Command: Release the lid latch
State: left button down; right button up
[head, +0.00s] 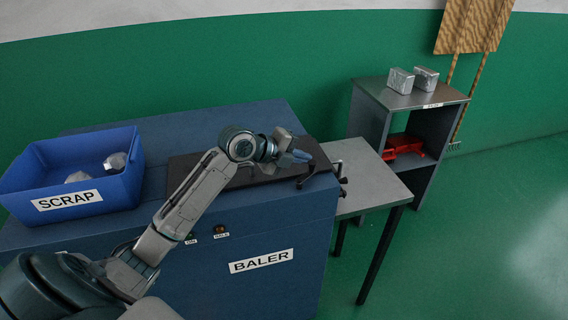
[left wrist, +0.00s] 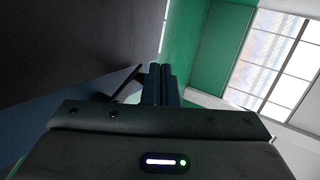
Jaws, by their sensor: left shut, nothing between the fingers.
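The blue baler (head: 262,240) has a dark flat lid (head: 240,178) on its top. A black bar-like handle (head: 303,182) shows at the lid's right end. A small black fitting (head: 341,178), which looks like the latch, sits at the baler's right edge; whether it is fastened I cannot tell. My left gripper (head: 300,156) is over the lid's right end, its fingers shut and empty. In the left wrist view the shut fingers (left wrist: 160,84) point ahead, with a dark bar (left wrist: 127,85) just left of them. Contact cannot be told. My right gripper is out of view.
A blue SCRAP bin (head: 68,200) with crumpled foil stands on the baler's left. A grey side table (head: 366,172) adjoins the baler's right. Beyond it, a grey shelf (head: 372,92) carries two foil blocks (head: 400,81) and a red object (head: 404,145). The right floor is clear.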

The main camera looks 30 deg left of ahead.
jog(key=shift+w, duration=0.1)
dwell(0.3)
